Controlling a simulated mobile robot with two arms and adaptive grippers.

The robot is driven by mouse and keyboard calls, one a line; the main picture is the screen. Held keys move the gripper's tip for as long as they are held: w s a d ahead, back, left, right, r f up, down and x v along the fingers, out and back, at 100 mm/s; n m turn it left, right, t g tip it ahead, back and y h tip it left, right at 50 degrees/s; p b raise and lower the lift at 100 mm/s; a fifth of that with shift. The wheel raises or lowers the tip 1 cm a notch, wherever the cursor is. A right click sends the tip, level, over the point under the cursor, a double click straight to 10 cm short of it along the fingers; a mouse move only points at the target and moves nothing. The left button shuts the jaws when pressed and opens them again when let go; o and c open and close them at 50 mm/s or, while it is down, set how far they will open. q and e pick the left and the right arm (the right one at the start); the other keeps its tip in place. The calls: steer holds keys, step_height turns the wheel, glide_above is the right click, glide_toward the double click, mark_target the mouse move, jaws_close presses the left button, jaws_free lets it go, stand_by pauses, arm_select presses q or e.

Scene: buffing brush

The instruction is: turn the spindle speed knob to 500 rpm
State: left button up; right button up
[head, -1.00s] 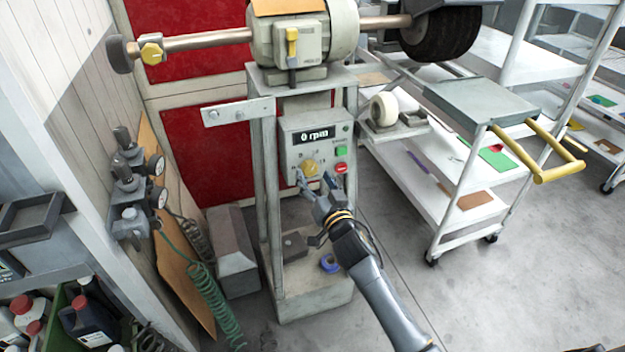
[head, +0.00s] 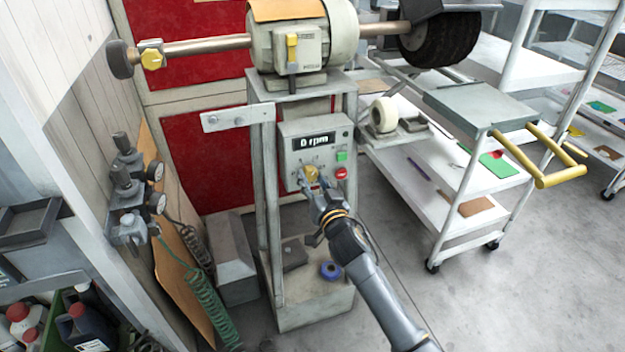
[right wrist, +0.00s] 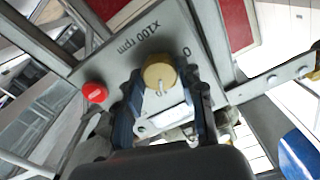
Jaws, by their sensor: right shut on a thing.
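The yellow spindle speed knob (head: 312,173) is on the front of the grey control box (head: 292,150) below the motor. The box's display (head: 313,142) reads 0 rpm. My right gripper (head: 313,182) is at the knob, shut on it. In the right wrist view the knob (right wrist: 159,70) sits between the fingertips, with a white pointer mark and the panel print "x100 rpm" and "0" near it. The fingers hide part of the dial's scale. My left gripper is not in view.
A green button (head: 341,156) and a red button (head: 341,173) sit close right of the knob. A polishing motor (head: 300,40) with long shafts is above. A white cart (head: 450,190) stands at the right. Grey floor is open at lower right.

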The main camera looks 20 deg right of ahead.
steer(key=shift+n, duration=0.3)
steer(key=shift+r+n+p, duration=0.1)
steer(key=shift+n+p, duration=0.2)
steer(key=shift+n, duration=0.7)
steer(key=n, duration=0.3)
steer(key=shift+n+p, duration=0.3)
steer(key=shift+p, duration=0.05)
steer(key=n, duration=0.5)
steer(key=shift+n, duration=0.4)
steer(key=o, duration=1.2)
steer(key=shift+c, duration=0.2)
